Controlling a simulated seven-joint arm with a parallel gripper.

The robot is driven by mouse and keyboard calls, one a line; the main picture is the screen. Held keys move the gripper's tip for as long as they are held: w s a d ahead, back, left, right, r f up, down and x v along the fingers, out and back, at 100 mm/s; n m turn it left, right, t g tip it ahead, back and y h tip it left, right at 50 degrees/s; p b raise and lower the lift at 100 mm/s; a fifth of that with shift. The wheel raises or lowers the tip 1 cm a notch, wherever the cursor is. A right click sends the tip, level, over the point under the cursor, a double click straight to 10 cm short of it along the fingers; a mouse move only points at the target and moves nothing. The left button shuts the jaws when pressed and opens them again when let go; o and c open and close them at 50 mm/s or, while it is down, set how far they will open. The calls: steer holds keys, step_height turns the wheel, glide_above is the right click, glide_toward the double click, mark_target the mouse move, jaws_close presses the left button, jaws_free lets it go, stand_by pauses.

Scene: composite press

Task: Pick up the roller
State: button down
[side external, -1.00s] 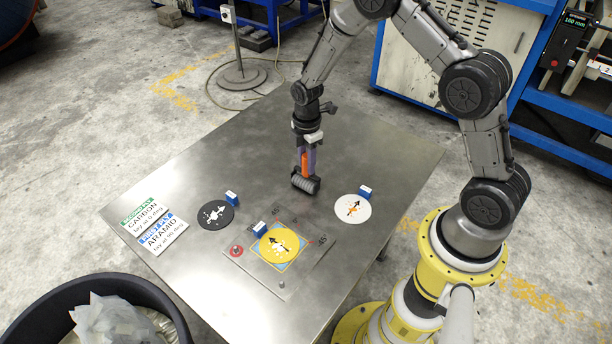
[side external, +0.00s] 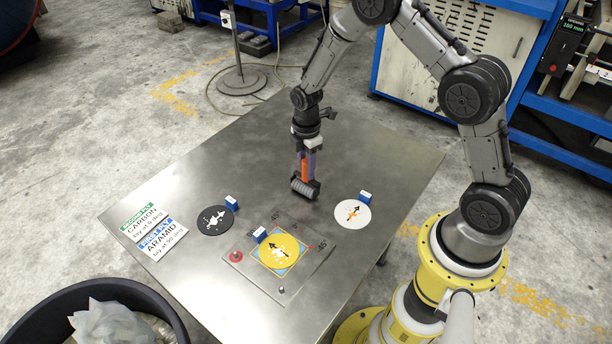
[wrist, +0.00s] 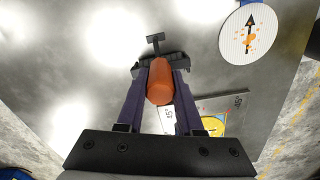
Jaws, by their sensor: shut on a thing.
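The roller has an orange handle (side external: 305,168) and a grey ribbed cylinder (side external: 304,188) at its lower end. My gripper (side external: 309,164) points down over the middle of the metal table and is shut on the handle. In the wrist view the orange handle (wrist: 160,82) sits between the two purple fingers, with the dark roller frame beyond the fingertips. I cannot tell whether the cylinder touches the table or hangs just above it.
On the metal table (side external: 385,160) lie a black disc (side external: 214,220), a white disc (side external: 352,214) and a yellow disc (side external: 279,251), with small blue blocks beside them. The yellow disc is on a marked plate. Two label cards (side external: 162,238) lie at left. A black bin (side external: 165,310) stands below.

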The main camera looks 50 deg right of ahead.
steer(key=shift+r, duration=0.1)
steer(key=shift+r, duration=0.5)
step_height(320, 180, up, 2)
steer(key=shift+r, duration=0.2)
steer(key=s+a+r, duration=0.1)
steer(key=s+r, duration=0.8)
steer(key=s, duration=0.5)
steer(key=shift+a+r, duration=0.2)
steer(key=shift+a, duration=0.15)
